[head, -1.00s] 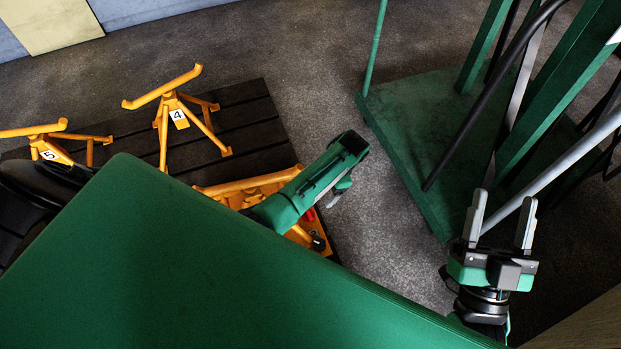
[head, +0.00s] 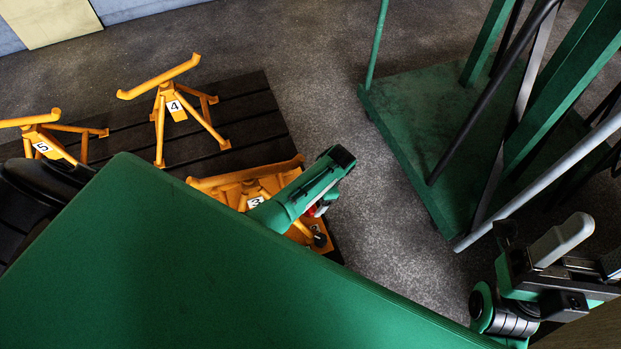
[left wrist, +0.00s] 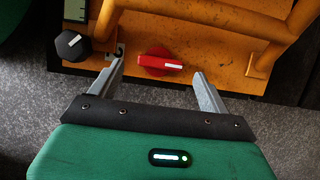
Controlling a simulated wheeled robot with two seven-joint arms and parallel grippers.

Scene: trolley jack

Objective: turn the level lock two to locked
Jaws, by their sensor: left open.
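A red rotary knob (left wrist: 160,62) with a white bar lying roughly crosswise sits on an orange plate (left wrist: 215,55) in the left wrist view. A black knob (left wrist: 72,45) with a white mark is to its left. My left gripper (left wrist: 158,70) is open, its fingertips on either side of and just short of the red knob, holding nothing. In the head view my green left arm hides most of the gripper and the red knob. The black knob (head: 320,240) shows there. My right gripper (head: 588,250) is open and empty at the right edge. I cannot read which knob is lock two.
Orange stands numbered 3 (head: 256,202), 4 (head: 175,107) and 5 (head: 42,147) are on a dark slatted platform (head: 235,125). A green cart (head: 415,125) with bars stands at right. My large green body covers the lower left. Grey floor is clear between platform and cart.

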